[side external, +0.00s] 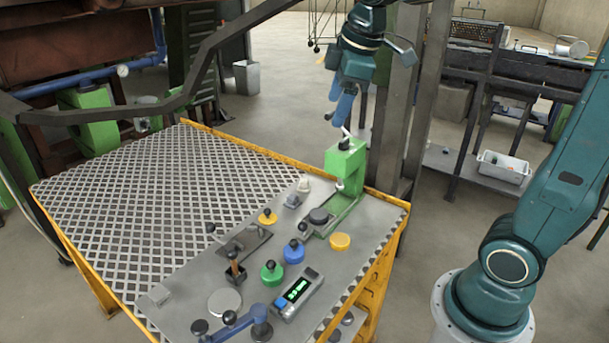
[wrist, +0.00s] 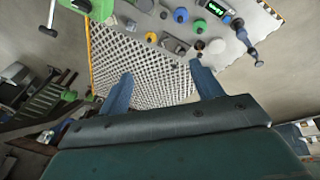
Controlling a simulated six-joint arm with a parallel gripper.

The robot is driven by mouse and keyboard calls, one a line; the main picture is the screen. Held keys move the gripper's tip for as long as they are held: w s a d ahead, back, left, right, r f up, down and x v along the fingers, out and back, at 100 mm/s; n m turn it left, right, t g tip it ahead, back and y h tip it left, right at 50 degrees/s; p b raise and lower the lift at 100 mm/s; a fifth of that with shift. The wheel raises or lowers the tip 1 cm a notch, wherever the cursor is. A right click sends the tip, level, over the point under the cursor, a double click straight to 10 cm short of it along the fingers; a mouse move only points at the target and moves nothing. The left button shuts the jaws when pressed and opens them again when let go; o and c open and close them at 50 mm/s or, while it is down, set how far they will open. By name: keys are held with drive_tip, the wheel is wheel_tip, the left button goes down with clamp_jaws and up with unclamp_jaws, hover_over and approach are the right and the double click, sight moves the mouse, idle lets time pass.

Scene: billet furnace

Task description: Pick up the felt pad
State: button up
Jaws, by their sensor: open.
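I cannot tell for certain which piece is the felt pad. A flat light grey disc (side external: 224,302) lies on the grey plate near the front of the bench and could be it; a pale disc (wrist: 217,46) shows at the matching place in the wrist view. My gripper (side external: 342,108) hangs high above the far side of the bench, behind the green press, well away from these discs. Its blue fingers (wrist: 163,85) are spread with nothing between them.
The green press (side external: 345,165) with a lever stands at the bench's far right corner. Knobbed pieces in blue (side external: 294,252), green (side external: 272,273) and yellow (side external: 268,217), a display box (side external: 298,294) and a blue handle (side external: 232,325) crowd the plate. The left mesh top (side external: 150,190) is clear.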

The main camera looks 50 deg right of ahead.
drive_tip(key=w+d+f+n+g, duration=0.1)
drive_tip(key=w+d+n, duration=0.1)
drive_tip(key=w, duration=0.3)
drive_tip(key=w+d+f+n, duration=0.2)
drive_tip(key=w+d, duration=0.1)
drive_tip(key=w, duration=0.2)
drive_tip(key=n+g, duration=0.3)
drive_tip(key=n, duration=0.9)
hover_over(304, 180)
wheel_tip(304, 180, down, 22)
drive_tip(key=shift+f+y, duration=0.25)
drive_tip(key=shift+y, duration=0.05)
drive_tip(key=shift+f, duration=4.3)
drive_tip(key=shift+f, duration=2.55)
